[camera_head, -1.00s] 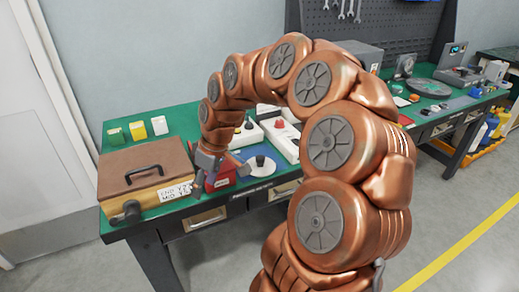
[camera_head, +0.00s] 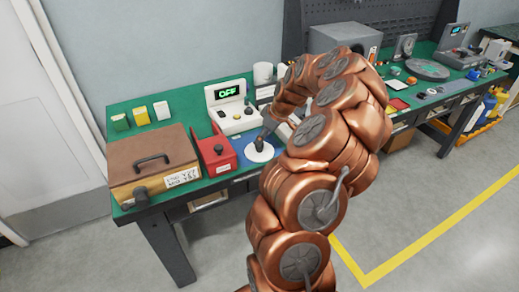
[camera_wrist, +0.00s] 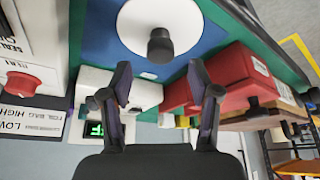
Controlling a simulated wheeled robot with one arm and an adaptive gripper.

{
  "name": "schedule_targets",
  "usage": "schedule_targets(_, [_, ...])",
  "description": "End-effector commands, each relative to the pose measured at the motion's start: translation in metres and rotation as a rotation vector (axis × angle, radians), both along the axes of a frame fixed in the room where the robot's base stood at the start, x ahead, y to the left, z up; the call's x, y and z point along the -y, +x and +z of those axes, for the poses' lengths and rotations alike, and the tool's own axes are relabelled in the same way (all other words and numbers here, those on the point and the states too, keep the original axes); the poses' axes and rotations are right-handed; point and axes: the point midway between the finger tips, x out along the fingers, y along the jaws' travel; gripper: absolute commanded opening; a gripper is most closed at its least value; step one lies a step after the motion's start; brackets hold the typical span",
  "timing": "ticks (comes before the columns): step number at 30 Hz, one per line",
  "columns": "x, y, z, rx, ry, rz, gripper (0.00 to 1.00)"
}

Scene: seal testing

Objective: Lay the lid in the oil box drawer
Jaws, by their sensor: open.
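A white round lid (camera_head: 262,156) with a dark knob lies flat on a blue mat at the bench's front edge. In the wrist view the lid (camera_wrist: 135,28) is at the top, its knob (camera_wrist: 160,46) just beyond and between my fingertips. My gripper (camera_wrist: 163,82) is open and empty, close to the knob; I cannot tell if it touches. In the head view my arm partly hides it. A red box (camera_head: 215,154) stands left of the lid; the wrist view shows its red parts (camera_wrist: 240,78). I cannot tell which container holds the oil box drawer.
A brown-topped box (camera_head: 150,150) with a black handle stands at the bench's left end. A white device (camera_head: 232,108) reading "OFF" stands behind the lid. Small green, yellow and white blocks (camera_head: 141,115) stand at the back left. Bench drawers lie below the front edge.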

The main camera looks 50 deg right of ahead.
Motion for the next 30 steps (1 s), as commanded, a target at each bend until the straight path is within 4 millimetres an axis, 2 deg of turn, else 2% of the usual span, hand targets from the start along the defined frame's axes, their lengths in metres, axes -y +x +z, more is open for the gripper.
schedule_targets(5, [-0.001, 0.003, -0.009, -0.001, 0.002, 0.001, 0.62])
schedule_targets(15, [-0.004, 0.015, -0.043, 0.001, 0.000, -0.001, 0.62])
schedule_targets(23, [-0.004, 0.017, -0.047, 0.002, -0.001, -0.001, 0.62])
schedule_targets(30, [-0.005, 0.016, -0.047, 0.001, -0.001, 0.000, 0.39])
